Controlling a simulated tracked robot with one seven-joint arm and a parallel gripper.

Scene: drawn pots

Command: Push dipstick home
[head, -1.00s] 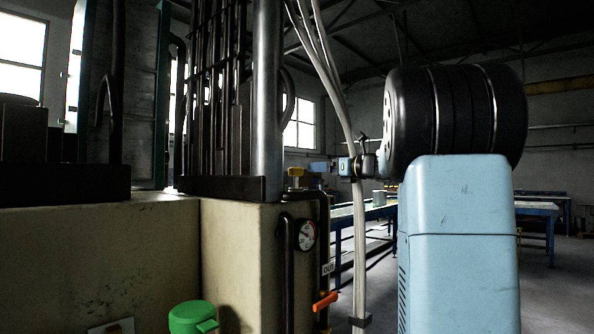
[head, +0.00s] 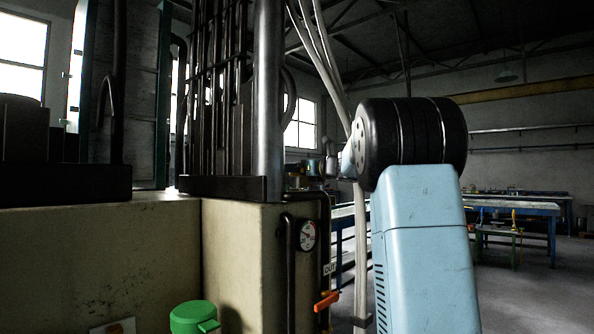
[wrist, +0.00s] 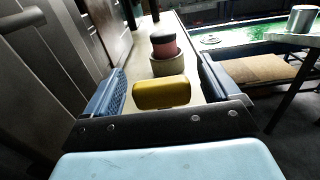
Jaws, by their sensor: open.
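The dipstick's yellow handle (wrist: 161,92), a rounded bar, shows in the wrist view between my two blue finger pads. My gripper (wrist: 164,72) is open, with a pad on either side of the handle and visible space beside it. Whether either pad touches it I cannot tell. The stick below the handle is hidden. In the head view my gripper (head: 316,170) is small and dark, just right of the steel column above the beige housing's corner; I cannot clearly make out the yellow handle there.
A red, black-topped cap (wrist: 164,47) stands beyond the handle. The beige housing (head: 240,250) carries a gauge (head: 308,235), an orange lever (head: 327,301) and a green cap (head: 193,317). Grey hoses (head: 361,240) hang nearby. Blue workbenches (head: 510,207) stand behind.

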